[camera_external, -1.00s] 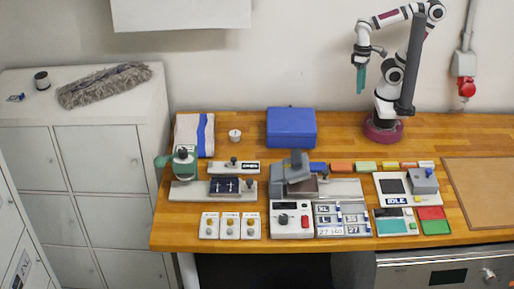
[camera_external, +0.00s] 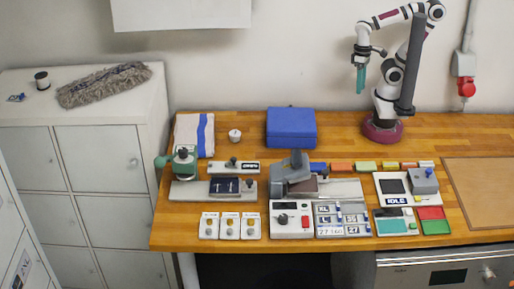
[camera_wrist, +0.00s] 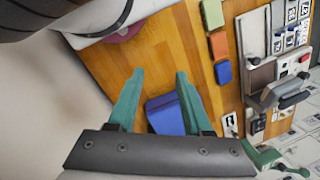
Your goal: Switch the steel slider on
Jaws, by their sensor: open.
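My gripper (camera_external: 361,79) hangs open and empty, high above the back right of the bench, with teal fingers. In the wrist view the two fingers of my gripper (camera_wrist: 158,76) are apart with nothing between them at their tips. I cannot tell for sure which part is the steel slider.
A blue box (camera_external: 291,127) stands at the back middle; it also shows beyond my fingers (camera_wrist: 166,116). A grey press (camera_external: 290,175), a white control box (camera_external: 292,220) and a display unit (camera_external: 396,200) crowd the bench. The brown board (camera_external: 485,190) at right is bare.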

